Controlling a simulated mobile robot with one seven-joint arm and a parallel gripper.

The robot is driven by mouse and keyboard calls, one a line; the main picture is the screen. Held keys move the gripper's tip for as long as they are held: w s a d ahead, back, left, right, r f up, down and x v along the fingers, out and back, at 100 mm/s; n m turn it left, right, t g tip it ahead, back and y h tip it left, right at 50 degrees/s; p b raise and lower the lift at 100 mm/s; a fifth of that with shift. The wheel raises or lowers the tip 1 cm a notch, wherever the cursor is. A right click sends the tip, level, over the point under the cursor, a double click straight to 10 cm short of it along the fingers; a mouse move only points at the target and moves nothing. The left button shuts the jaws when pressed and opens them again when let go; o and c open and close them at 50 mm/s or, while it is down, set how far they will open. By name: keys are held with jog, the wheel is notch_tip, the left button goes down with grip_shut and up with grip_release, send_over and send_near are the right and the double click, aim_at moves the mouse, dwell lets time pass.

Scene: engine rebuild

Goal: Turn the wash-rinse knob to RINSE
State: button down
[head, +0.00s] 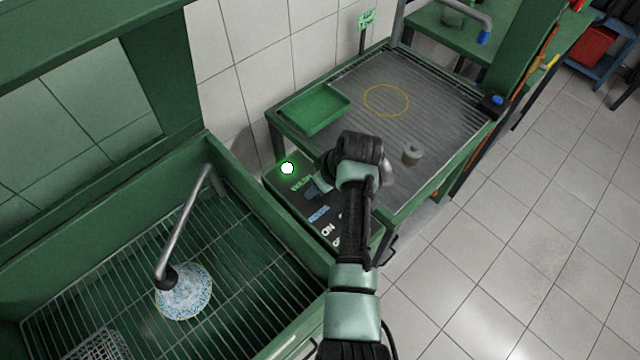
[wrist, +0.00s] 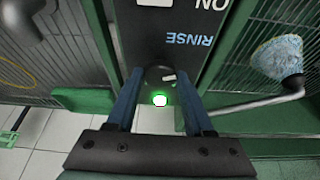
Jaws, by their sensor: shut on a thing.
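The wash-rinse knob (wrist: 154,74) is a dark round knob with a short pale mark, on the dark control panel (head: 332,205) between the sink and the drain table. My gripper (wrist: 160,82) is shut on the knob, one blue finger on each side in the wrist view. In the head view my gripper (head: 314,190) reaches down to the panel and the knob is hidden. A blue RINSE label (wrist: 188,40) lies beside the knob; it also shows in the head view (head: 319,214). A lamp (head: 287,168) glows white-green at the panel's far end.
The green sink (head: 250,170) with a wire grid, bent spout (head: 190,225) and speckled round part (head: 184,292) is at left. The ribbed table (head: 430,85) behind holds a green tray (head: 318,107) and a grey cylinder (head: 411,154). White ON lettering (head: 328,230) is on the panel.

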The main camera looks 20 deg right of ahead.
jog(key=shift+r, duration=0.1)
jog(key=shift+c, duration=1.5)
grip_release()
jog(key=b+v, duration=0.1)
jog(key=v, duration=1.2)
